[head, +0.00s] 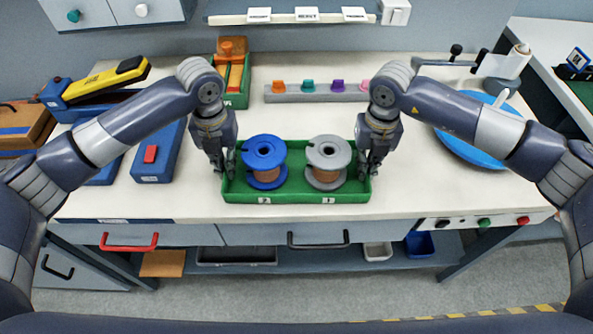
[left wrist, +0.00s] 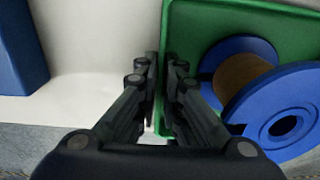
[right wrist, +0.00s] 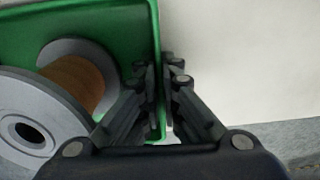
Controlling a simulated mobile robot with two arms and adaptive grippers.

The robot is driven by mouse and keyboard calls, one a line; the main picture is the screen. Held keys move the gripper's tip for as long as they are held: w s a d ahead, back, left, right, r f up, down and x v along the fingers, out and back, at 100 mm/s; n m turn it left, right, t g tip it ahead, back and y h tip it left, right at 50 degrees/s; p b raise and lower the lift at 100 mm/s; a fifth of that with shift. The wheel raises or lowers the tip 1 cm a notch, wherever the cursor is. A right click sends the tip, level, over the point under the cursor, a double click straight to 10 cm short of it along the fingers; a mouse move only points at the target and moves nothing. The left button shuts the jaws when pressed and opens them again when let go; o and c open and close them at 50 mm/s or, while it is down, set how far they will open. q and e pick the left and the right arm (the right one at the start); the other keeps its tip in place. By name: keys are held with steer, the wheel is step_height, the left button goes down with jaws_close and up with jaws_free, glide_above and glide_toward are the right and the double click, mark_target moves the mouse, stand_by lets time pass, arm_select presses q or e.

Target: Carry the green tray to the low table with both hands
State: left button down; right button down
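The green tray (head: 296,195) sits on the white workbench near its front edge. It holds a blue spool (head: 264,160) on the left and a grey spool (head: 327,160) on the right, both with brown windings. My left gripper (head: 226,172) is at the tray's left wall; in the left wrist view its fingers (left wrist: 160,95) are closed on that wall, one inside and one outside. My right gripper (head: 368,172) is at the right wall; in the right wrist view its fingers (right wrist: 160,95) are closed on that wall in the same way. No low table can be made out.
A blue box with a red switch (head: 158,152) lies left of the tray. A blue round disc (head: 480,135) is at the right. A grey strip with coloured pegs (head: 318,92) and a green bin (head: 236,85) stand behind. Drawer handles (head: 318,240) show below the bench edge.

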arm_select(q)
steer(key=shift+w+r, duration=0.15)
arm_select(e)
steer(key=shift+w+r, duration=0.15)
arm_select(q)
steer(key=shift+r, duration=0.1)
arm_select(e)
steer(key=shift+r, duration=0.1)
